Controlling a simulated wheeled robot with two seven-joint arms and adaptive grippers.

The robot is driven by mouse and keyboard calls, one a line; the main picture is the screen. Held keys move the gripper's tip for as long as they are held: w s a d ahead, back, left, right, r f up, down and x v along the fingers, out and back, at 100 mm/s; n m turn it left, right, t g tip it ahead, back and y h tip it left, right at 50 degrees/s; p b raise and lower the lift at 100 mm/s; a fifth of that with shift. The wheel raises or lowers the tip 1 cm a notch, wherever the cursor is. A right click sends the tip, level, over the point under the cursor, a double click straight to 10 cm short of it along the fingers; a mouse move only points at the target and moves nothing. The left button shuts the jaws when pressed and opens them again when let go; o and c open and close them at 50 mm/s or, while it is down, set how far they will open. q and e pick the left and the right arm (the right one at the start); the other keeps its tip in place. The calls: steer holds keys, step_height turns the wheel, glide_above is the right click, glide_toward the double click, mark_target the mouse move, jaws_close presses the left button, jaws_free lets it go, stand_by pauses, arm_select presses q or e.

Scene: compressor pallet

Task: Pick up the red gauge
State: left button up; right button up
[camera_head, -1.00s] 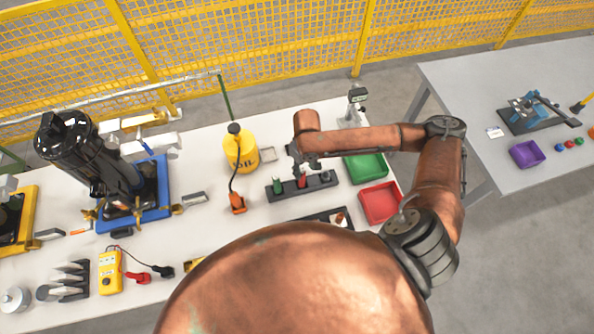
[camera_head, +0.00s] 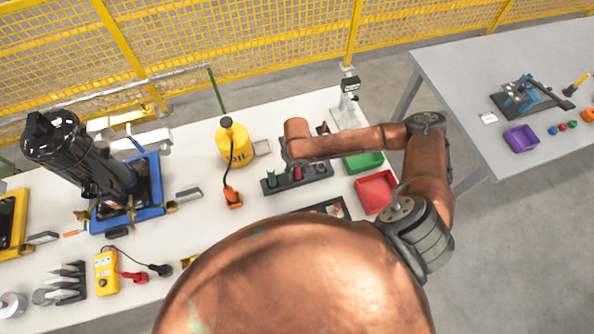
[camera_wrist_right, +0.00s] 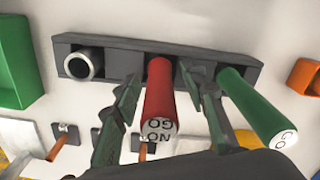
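The red gauge (camera_wrist_right: 158,92), its end face marked NO GO, stands in the middle of a dark rack (camera_wrist_right: 115,57) in the right wrist view. My right gripper (camera_wrist_right: 158,75) is open, one finger on each side of the gauge, with small gaps showing. In the head view the right gripper (camera_head: 293,161) is over the rack (camera_head: 318,173) and partly hides the red gauge (camera_head: 298,174). A green gauge (camera_wrist_right: 255,105) marked GO stands beside the right finger, and a grey hollow cylinder (camera_wrist_right: 84,64) is at the rack's other end. My left gripper is not in view.
A green bin (camera_head: 364,163) and a red bin (camera_head: 377,191) stand right of the rack. A yellow oil can (camera_head: 233,146) stands to its left. A display stand (camera_head: 349,88) is behind.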

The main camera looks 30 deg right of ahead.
jaws_close()
steer(key=shift+r, duration=0.1)
stand_by(0.4)
